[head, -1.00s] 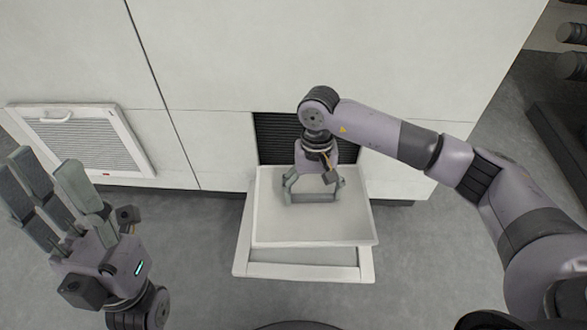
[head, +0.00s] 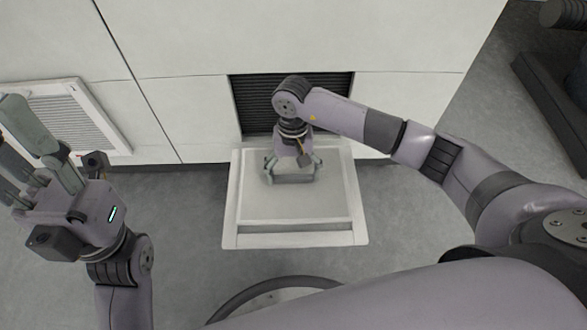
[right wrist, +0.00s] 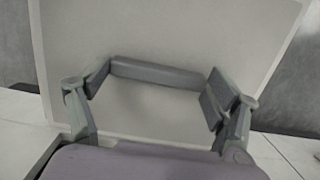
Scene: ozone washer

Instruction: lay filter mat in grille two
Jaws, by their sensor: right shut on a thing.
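The filter mat (head: 255,208) is a pale, flat rectangle in front of the wall. My right gripper (head: 292,178) is shut on it from above; the mat also shows under the fingers in the right wrist view (right wrist: 155,110). The mat lies level over the white frame of the lowered grille (head: 358,232), whose rim shows around it. I cannot tell whether it touches the frame's bed. Behind is the dark slatted wall opening (head: 245,112), partly hidden by my right arm. My left gripper (head: 30,135) is open and empty at the left, partly cut off.
Another white grille (head: 70,112) with slats is shut in the wall at the left, behind my left gripper. Grey floor (head: 190,215) is clear on both sides of the frame. Dark equipment (head: 555,90) stands at the far right.

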